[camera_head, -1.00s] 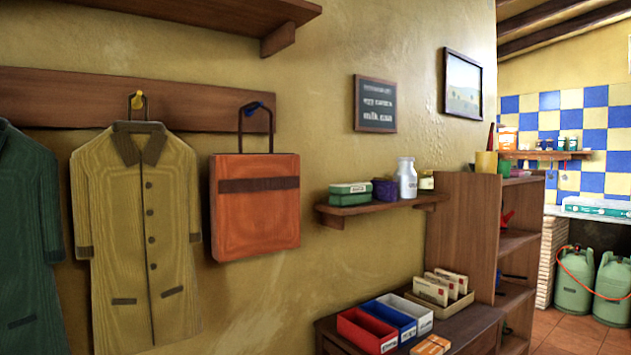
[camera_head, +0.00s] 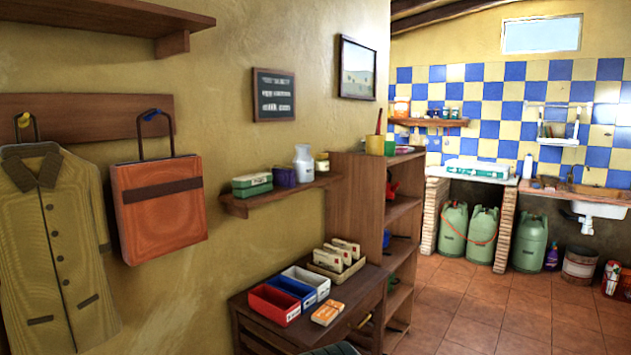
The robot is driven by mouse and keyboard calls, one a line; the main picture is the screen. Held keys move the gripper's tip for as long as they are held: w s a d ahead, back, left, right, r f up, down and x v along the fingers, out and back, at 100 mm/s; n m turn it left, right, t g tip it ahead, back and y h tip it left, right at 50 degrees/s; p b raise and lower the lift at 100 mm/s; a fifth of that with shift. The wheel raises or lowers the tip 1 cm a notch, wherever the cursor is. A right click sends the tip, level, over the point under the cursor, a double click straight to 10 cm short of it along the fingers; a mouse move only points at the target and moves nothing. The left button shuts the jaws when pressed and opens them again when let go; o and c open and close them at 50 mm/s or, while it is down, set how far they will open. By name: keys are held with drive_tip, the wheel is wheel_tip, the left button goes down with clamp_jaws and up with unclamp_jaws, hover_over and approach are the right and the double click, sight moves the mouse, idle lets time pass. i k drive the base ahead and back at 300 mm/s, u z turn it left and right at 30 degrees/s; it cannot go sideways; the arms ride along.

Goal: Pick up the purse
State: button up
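The purse, an orange-red bag (camera_head: 160,222) with a brown band across its upper part, hangs on the wall at the left of the head view. Its tall dark handle is looped over a blue hook (camera_head: 151,115) on a wooden rail.
A yellow-brown coat (camera_head: 57,250) hangs just left of the bag. A small wall shelf (camera_head: 275,193) with tins and jars is to its right. Below stands a wooden desk (camera_head: 352,290) with small boxes, beside a bookcase (camera_head: 352,195).

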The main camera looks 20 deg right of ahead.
sight(283, 175)
drive_tip(key=z, duration=0.7)
drive_tip(key=k, duration=0.95)
drive_tip(key=z, duration=1.05)
drive_tip(key=i, duration=2.6)
drive_tip(key=u, duration=0.7)
drive_tip(key=i, duration=1.15)
drive_tip(key=u, duration=1.6)
drive_tip(key=i, duration=0.6)
drive_tip(key=u, duration=0.45)
